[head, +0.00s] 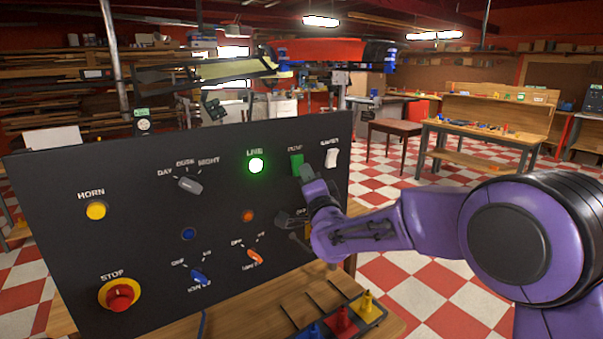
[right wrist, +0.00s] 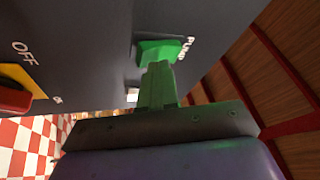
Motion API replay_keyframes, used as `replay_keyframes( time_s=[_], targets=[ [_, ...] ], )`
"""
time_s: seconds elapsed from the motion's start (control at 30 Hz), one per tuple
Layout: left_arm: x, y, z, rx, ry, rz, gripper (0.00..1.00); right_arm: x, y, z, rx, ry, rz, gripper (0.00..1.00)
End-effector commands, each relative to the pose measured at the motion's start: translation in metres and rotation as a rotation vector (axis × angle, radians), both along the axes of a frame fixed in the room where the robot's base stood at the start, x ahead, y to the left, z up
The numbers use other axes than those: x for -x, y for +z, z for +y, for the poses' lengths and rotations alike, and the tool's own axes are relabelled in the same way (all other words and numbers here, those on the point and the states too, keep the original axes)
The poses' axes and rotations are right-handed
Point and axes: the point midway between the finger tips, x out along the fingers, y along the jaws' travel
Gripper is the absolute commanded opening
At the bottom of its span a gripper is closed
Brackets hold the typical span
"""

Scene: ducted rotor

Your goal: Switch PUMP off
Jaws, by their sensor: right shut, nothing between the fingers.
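The PUMP switch (head: 296,162) is a green rocker on the upright black panel (head: 130,240), under its PUMP label, right of the lit green LINE lamp. It shows in the right wrist view (right wrist: 158,52), with the label beside it. My right gripper (head: 305,172) is shut and empty, with its tips just below the rocker in the head view. In the right wrist view the closed fingers (right wrist: 158,78) point at the rocker and overlap its lower edge; I cannot tell whether they touch. My left gripper is not in view.
A white rocker (head: 331,158) is right of the pump switch. The LINE lamp (head: 256,166), selector knob (head: 190,184), yellow HORN button (head: 96,211) and red STOP button (head: 120,297) are on the panel. A tray with coloured pieces (head: 340,318) sits in front.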

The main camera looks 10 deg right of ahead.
Motion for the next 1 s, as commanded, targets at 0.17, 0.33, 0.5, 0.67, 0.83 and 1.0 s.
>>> replay_keyframes(
  time_s=[0.17,0.33,0.5,0.67,0.83,1.0],
  targets=[
    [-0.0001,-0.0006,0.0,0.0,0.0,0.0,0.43,-0.002,-0.0014,0.0006,0.0,0.0,0.0,0.0],
    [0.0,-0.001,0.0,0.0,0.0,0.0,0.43,-0.0037,-0.0022,0.0012,0.0,0.0,0.0,0.0],
    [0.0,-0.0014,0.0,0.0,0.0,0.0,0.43,-0.0054,-0.0027,0.0019,0.0,0.0,0.0,0.0],
    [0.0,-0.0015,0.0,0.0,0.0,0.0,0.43,-0.0066,-0.0029,0.0023,0.0,-0.001,0.0,0.0],
    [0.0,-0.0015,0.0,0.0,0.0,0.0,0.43,-0.0064,-0.0031,0.0021,0.0,0.0,0.0,0.0],
    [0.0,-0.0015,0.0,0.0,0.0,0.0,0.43,-0.0039,-0.002,0.0011,0.0,0.0,0.0,0.0]
  ],
)
